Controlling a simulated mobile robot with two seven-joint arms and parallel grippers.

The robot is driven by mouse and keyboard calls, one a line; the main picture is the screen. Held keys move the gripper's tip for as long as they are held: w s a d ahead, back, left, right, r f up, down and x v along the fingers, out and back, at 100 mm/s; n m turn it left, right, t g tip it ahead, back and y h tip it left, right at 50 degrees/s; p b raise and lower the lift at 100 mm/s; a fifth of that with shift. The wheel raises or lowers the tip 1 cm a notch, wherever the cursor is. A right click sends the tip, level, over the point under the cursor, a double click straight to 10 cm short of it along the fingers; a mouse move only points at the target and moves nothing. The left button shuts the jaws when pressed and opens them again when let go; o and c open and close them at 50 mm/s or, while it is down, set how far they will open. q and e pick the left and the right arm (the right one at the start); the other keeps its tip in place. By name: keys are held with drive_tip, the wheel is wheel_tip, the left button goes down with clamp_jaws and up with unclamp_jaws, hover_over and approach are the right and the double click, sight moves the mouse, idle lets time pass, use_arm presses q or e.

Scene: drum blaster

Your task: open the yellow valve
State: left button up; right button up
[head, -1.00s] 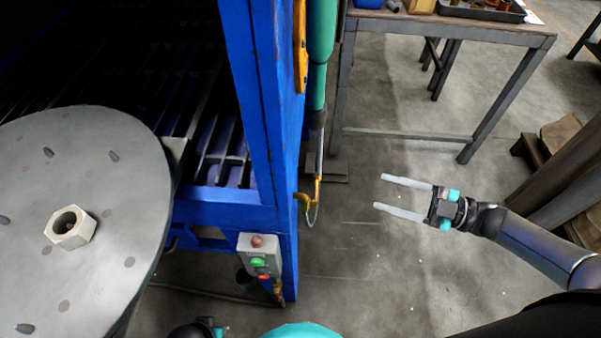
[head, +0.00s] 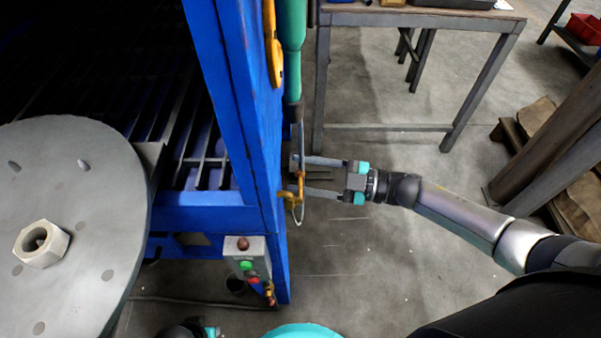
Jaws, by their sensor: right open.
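The yellow valve (head: 291,197) is a small yellow lever on the right side of the blue frame, low under a green hose handle. My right gripper (head: 304,176) reaches in from the right with its jaws open. Its two pale fingers point left, and their tips are at the valve and the pipe above it. The upper finger lies above the lever and the lower finger lies close to it. Whether a finger touches the valve I cannot tell. A bit of my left gripper (head: 207,330) shows at the bottom edge; its fingers are not clear.
The blue machine frame (head: 220,219) fills the left, with a grey disc (head: 75,215) carrying a hex nut. A control box (head: 246,262) with green and red buttons hangs below the valve. A metal table (head: 420,18) stands behind.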

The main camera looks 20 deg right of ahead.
drive_tip(key=shift+w+a, duration=0.25)
drive_tip(key=shift+a, duration=0.1)
drive_tip(key=c, duration=0.9)
clamp_jaws()
drive_tip(key=shift+r, duration=0.15)
